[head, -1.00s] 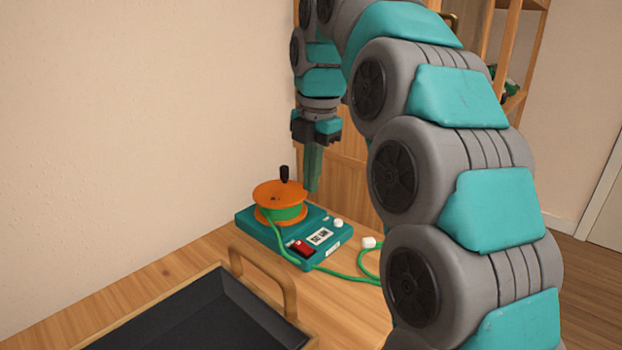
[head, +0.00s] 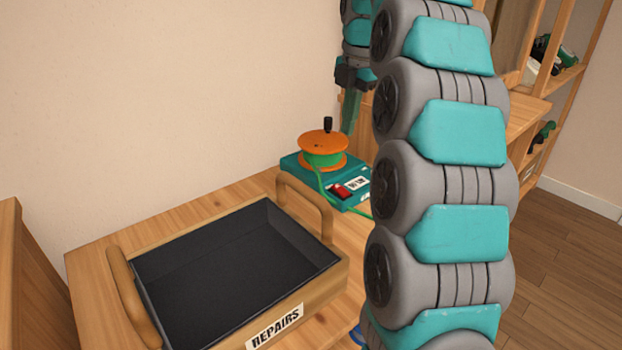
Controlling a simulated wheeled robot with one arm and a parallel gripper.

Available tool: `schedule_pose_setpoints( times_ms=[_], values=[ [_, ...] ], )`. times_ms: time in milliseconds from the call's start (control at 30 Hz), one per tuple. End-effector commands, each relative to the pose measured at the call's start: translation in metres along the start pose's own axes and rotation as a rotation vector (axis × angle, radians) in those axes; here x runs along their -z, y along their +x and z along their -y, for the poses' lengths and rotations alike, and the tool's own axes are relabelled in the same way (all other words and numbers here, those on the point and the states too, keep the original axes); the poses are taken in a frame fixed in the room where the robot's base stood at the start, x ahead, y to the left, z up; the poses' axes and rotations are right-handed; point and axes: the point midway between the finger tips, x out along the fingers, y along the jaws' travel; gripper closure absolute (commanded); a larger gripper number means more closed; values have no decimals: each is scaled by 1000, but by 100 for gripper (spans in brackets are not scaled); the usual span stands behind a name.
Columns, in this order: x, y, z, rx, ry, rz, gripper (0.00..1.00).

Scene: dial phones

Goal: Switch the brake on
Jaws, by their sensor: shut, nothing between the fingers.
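A teal box (head: 294,163) stands on the wooden bench near the wall. On top is an orange reel (head: 324,138) wound with green cord, with an upright black crank knob (head: 328,125). A red rocker switch (head: 341,190) sits on the box's front left, beside a white label (head: 357,184); I cannot read its setting. My gripper (head: 348,129) points down, shut and empty, to the right of the reel's knob, seemingly behind or above the box. My arm hides the right part of the box, including the white knob there.
Shelves (head: 560,80) with green items stand at the right. My arm fills the middle right.

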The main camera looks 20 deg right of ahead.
Motion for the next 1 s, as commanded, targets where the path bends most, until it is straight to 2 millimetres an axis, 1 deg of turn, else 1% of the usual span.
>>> schedule_pose_setpoints(
  times_ms=[67, 333, 467, 567, 700, 767, 1000],
  values=[
    [-3, 0, 2, 0, 6, 0, 100],
    [-3, 0, 2, 0, 4, 0, 100],
    [-2, 5, 2, 0, 4, 0, 100],
    [-2, 14, 2, 0, 4, 0, 100],
    [-2, 32, 2, 1, 3, -1, 100],
    [-2, 36, 2, 4, 3, -3, 100],
    [-2, 66, 3, 7, 4, -5, 100]
  ],
)
